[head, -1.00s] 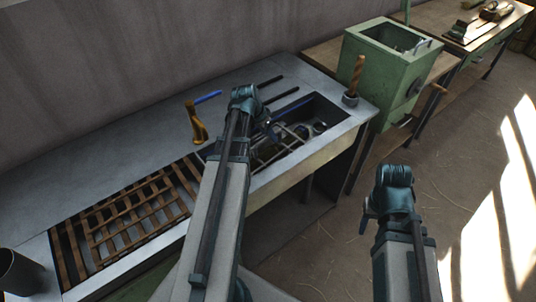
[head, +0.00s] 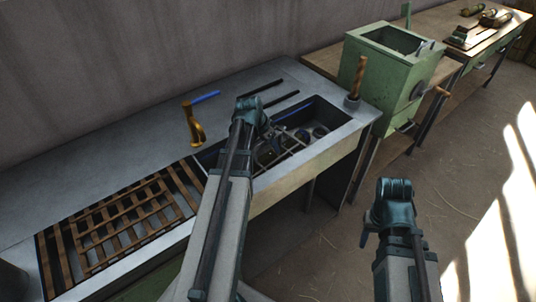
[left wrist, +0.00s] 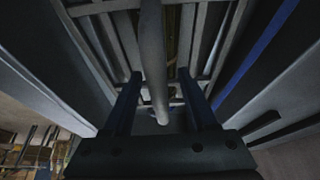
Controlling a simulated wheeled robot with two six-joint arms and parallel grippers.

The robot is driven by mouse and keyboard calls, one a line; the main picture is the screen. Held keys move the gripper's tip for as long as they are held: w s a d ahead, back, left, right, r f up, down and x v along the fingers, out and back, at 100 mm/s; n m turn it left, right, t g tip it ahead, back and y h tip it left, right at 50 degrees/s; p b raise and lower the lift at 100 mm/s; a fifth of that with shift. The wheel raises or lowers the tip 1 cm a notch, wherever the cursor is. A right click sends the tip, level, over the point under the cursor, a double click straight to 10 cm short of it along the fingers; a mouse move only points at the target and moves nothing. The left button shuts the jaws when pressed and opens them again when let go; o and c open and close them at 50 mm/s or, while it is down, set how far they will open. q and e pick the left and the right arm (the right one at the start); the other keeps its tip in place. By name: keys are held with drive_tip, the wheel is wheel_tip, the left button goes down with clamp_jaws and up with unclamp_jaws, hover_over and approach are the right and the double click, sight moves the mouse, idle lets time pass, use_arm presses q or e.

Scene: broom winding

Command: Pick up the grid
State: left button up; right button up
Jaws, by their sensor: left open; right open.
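A grey metal grid (head: 297,143) of thin bars lies in the sink basin. My left gripper (head: 268,152) is down at the basin, beside or over the grid's left part; my own arm hides some of it. In the left wrist view the grid's bars (left wrist: 187,40) fill the top middle, and my left gripper (left wrist: 160,76) is open. A grey rounded bar (left wrist: 153,55) runs between its two fingers; I cannot tell whether they touch it. My right gripper (head: 367,232) hangs over the floor at the right, away from the counter, open.
A brown slatted wooden rack (head: 125,218) lies in the counter's left. A brass tap (head: 192,124) stands behind the basin. Several round items (head: 320,132) lie in the basin's right. A green machine (head: 385,75) stands beyond. The floor at right is clear.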

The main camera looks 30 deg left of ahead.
use_arm(q)
drive_tip(key=shift+f, duration=0.15)
clamp_jaws()
idle(1.4)
